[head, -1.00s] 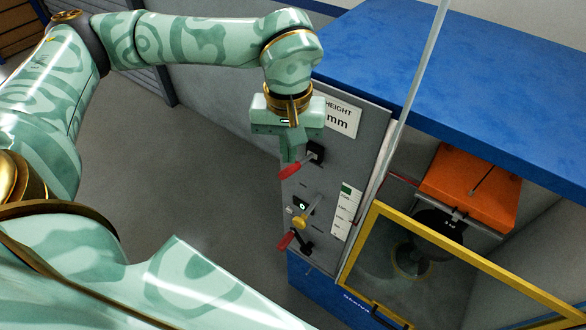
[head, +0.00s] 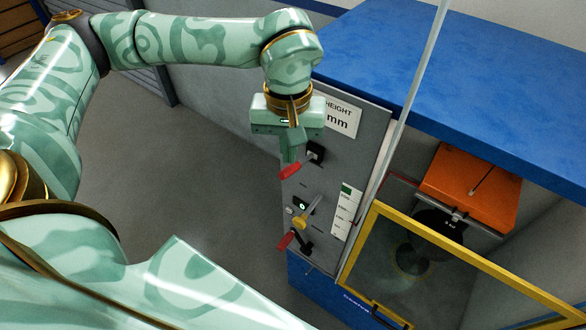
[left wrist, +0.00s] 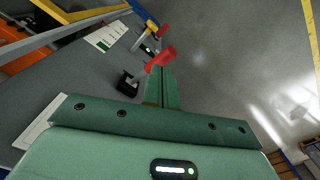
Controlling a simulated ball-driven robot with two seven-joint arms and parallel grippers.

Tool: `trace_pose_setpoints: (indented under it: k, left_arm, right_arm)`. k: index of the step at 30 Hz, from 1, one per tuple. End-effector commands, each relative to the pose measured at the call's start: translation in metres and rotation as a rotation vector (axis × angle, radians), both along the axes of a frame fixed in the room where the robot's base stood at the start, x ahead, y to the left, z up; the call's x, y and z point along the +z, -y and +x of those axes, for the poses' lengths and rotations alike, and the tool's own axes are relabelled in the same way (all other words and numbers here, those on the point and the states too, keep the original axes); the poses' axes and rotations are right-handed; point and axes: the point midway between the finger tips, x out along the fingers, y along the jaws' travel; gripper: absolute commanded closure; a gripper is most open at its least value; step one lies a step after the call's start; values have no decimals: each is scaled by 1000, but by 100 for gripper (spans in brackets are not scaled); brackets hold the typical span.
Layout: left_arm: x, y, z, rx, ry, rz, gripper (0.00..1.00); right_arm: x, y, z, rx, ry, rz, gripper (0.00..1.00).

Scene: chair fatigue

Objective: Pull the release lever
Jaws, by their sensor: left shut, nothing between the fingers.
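Two red-handled levers stand on the grey control panel (head: 352,155); I cannot tell from labels which is the release lever. The upper red lever (head: 290,171) sticks out left from a black mount (head: 316,152). The lower red lever (head: 286,240) sits near the panel's bottom. My left gripper (head: 290,160) is shut, pointing down, with its fingertips right at the upper red handle. In the left wrist view, the red handle (left wrist: 161,58) shows just beyond the shut fingertips (left wrist: 162,72); I cannot tell if they touch. My right gripper is not in view.
A yellow-handled lever (head: 304,217) stands between the red ones. A yellow-framed clear door (head: 450,251) covers the machine's opening, with an orange block (head: 470,188) inside. The blue top (head: 480,75) overhangs on the right. Open grey floor (head: 185,165) lies left of the panel.

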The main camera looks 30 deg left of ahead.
Motion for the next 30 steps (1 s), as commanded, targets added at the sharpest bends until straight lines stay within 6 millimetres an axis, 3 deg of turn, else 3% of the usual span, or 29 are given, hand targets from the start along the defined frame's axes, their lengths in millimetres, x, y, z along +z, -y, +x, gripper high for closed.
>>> trace_pose_setpoints:
  k: [30]
  left_arm:
    - [-54, 0, 0, 0, 1, 0, 100]
  right_arm:
    - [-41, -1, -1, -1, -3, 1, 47]
